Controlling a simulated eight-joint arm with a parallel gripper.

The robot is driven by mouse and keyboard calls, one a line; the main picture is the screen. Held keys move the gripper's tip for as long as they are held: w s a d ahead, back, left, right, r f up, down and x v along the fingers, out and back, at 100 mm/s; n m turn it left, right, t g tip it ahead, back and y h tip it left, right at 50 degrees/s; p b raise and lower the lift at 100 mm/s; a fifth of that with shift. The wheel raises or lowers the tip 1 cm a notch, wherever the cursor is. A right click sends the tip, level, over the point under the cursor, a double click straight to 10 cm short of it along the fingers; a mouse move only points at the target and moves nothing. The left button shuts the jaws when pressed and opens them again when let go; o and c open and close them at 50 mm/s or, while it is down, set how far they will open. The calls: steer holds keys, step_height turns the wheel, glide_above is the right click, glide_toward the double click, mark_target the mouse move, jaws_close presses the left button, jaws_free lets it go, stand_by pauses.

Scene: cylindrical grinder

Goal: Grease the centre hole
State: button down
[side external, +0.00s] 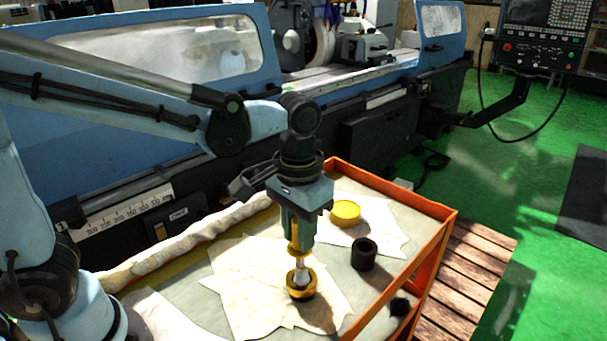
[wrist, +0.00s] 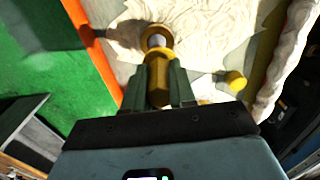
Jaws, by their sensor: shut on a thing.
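My gripper (side external: 298,238) points down over the cart and is shut on a brush-like tool. Its yellow handle (wrist: 158,82) shows between the fingers in the wrist view. The tool is near upright, and its pale lower part (side external: 300,268) reaches down to a small yellow tin (side external: 303,293) on white paper. The tip appears to be inside the tin's rim, but its depth is hidden. The tin also shows in the wrist view (wrist: 157,34). A round yellow lid (side external: 345,212) lies on paper behind the gripper. I cannot make out a centre hole.
A black hollow cylinder (side external: 364,254) stands right of the tin. A dark lump (side external: 400,306) lies near the orange cart edge (side external: 425,262). A lumpy white roll (side external: 190,236) lines the machine side. The grinder (side external: 330,85) stands behind, with its control panel (side external: 545,38) at upper right.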

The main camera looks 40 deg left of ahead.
steer(key=shift+d, duration=0.15)
steer(key=shift+d+f, duration=0.1)
steer(key=shift+d, duration=0.35)
steer(key=shift+a, duration=0.1)
steer(key=shift+a, duration=0.5)
steer(key=shift+d, duration=0.35)
steer(key=shift+r, duration=3)
